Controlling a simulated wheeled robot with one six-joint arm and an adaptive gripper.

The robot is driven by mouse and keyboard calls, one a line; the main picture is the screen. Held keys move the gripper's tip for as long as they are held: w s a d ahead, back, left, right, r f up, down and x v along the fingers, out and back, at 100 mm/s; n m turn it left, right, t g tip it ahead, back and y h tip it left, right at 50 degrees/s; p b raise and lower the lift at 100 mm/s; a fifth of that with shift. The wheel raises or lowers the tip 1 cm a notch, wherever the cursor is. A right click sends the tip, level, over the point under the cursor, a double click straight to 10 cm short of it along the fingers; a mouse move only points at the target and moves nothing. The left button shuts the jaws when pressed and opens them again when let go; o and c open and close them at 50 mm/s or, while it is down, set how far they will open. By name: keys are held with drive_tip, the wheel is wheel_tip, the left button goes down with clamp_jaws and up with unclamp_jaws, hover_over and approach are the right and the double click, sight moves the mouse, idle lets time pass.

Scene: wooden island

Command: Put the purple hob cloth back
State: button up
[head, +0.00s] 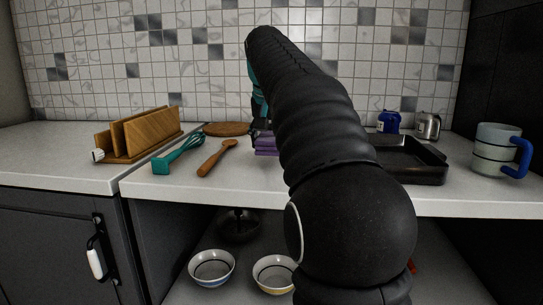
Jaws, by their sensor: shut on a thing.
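The purple hob cloth (265,144) shows as a small folded purple stack low over the white counter, left of my arm. Its right part is hidden behind my arm. My gripper (261,124) is mostly hidden behind the arm; a dark part of it shows just above the cloth, pointing down. It is shut on the cloth. Whether the cloth touches the counter cannot be told from this view.
A teal whisk (180,154), wooden spoon (217,158) and round board (226,129) lie left of the cloth. A wooden rack (140,133) stands further left. A black tray (425,160), mug (495,150), and blue (388,121) and silver (428,125) containers stand right. Bowls (212,268) sit below.

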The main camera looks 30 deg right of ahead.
sight(272, 166)
drive_tip(key=shift+f+b, duration=0.4)
drive_tip(key=shift+f, duration=1.4)
drive_tip(key=shift+f, duration=0.15)
drive_tip(key=o, duration=1)
drive_tip(key=shift+r, duration=0.5)
drive_tip(key=p+v, duration=0.1)
drive_tip(key=v, duration=0.9)
drive_tip(key=shift+s+a+r+p, duration=0.15)
drive_tip(key=shift+r+p, duration=0.15)
drive_tip(key=shift+s+r, duration=0.2)
drive_tip(key=shift+r, duration=0.1)
